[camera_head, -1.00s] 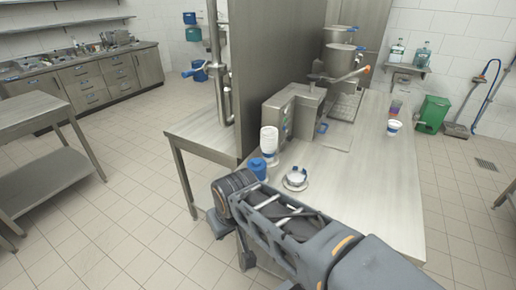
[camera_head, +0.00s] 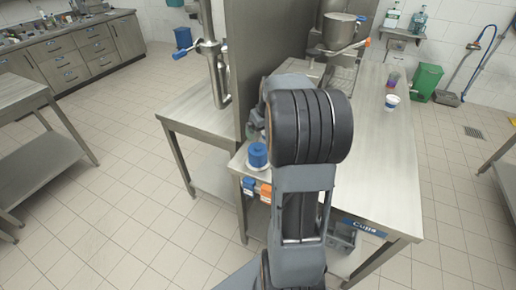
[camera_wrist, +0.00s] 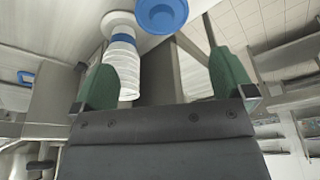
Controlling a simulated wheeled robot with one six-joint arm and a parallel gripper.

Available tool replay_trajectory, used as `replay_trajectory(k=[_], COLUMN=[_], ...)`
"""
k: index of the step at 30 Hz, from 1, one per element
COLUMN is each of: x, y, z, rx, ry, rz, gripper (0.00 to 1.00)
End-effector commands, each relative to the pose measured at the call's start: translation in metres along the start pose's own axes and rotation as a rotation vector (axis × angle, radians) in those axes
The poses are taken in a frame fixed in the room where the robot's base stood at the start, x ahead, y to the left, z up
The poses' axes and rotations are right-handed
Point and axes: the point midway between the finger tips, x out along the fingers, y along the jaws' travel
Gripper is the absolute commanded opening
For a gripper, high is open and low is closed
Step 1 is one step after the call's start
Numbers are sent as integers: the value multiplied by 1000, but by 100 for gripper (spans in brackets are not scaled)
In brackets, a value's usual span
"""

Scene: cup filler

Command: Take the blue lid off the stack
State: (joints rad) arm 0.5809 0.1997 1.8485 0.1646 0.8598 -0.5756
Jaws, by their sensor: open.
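The stack of blue lids (camera_head: 257,154) stands on a white base near the table's left edge in the head view. In the wrist view a round blue lid (camera_wrist: 163,12) shows at the top edge, partly cut off, beyond my fingers. My gripper (camera_wrist: 165,68) is open, with green pads and nothing held between them. The lid lies apart from both fingers. In the head view my arm hides the gripper's fingers and much of the table around the stack.
A white ridged stack (camera_wrist: 124,65) stands close by my left finger in the wrist view. A white cup (camera_head: 391,102) stands on the right of the table (camera_head: 385,170), where the top is mostly clear.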

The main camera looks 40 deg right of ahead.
Motion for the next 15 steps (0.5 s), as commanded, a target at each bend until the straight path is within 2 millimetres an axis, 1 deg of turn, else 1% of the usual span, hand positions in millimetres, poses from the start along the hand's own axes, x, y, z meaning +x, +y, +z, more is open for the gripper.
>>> replay_trajectory(k=[1,3,6,9,15], x=[9,21,34,44,53], y=[-1,-1,-2,-2,-3], z=[0,0,0,0,0], rx=[-1,-1,-1,-1,-2], ry=[-3,-2,-2,-1,-1], rz=[-2,-2,-2,-1,-1], gripper=[100,100,100,100,100])
